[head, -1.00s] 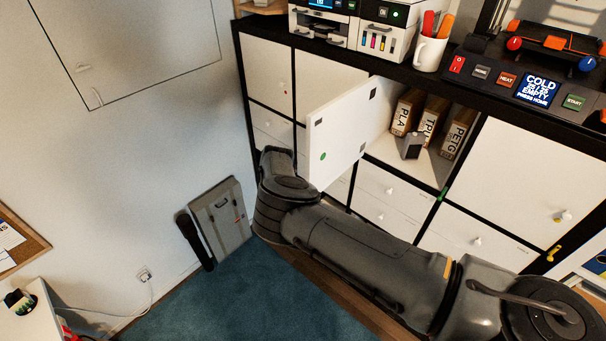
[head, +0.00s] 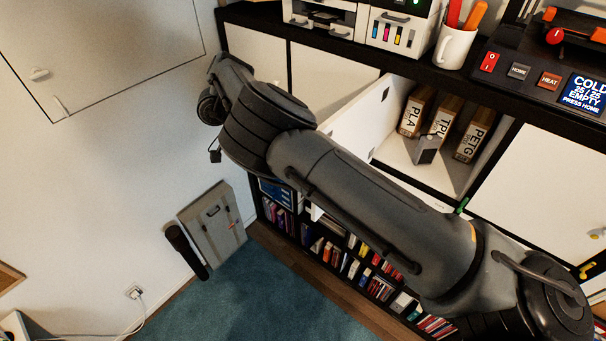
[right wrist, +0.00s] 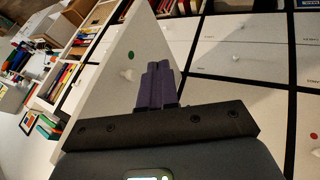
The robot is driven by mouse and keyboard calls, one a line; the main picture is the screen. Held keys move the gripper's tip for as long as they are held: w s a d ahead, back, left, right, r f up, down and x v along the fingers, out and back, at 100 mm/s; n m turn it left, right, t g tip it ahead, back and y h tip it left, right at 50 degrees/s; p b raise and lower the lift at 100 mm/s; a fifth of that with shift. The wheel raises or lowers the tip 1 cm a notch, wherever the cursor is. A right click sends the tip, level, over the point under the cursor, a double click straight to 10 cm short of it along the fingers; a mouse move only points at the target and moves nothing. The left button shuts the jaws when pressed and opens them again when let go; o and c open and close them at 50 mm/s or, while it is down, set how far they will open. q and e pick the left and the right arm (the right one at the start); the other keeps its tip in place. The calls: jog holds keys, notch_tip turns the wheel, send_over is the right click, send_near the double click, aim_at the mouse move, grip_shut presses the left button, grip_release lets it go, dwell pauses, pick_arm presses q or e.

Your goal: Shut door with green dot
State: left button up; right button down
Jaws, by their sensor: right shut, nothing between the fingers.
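The white door with the green dot stands open in the head view (head: 362,118), hinged beside an open compartment (head: 412,152). My right arm hides most of the door there, dot included. In the right wrist view the door (right wrist: 103,82) shows its green dot (right wrist: 131,56) and a white knob (right wrist: 127,74). My right gripper (right wrist: 158,68) has its purple fingers shut and empty, in front of the door's face, near the knob and lower edge. Whether they touch the door I cannot tell. My left gripper is in neither view.
Filament boxes (head: 445,117) and a small grey object (head: 427,150) sit in the open compartment. A white mug (head: 456,48) and printers (head: 400,32) stand on the shelf top. A grey case (head: 212,222) leans at the wall. Blue carpet lies free below.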

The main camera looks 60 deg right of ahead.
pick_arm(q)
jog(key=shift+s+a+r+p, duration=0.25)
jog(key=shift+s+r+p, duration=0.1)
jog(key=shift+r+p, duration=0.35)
pick_arm(e)
jog(key=s+d+f, duration=0.2)
jog(key=s+f, duration=0.6)
jog(key=s, duration=0.1)
jog(key=shift+s, duration=0.2)
jog(key=shift+f, duration=0.1)
jog(key=shift+s+d, duration=0.1)
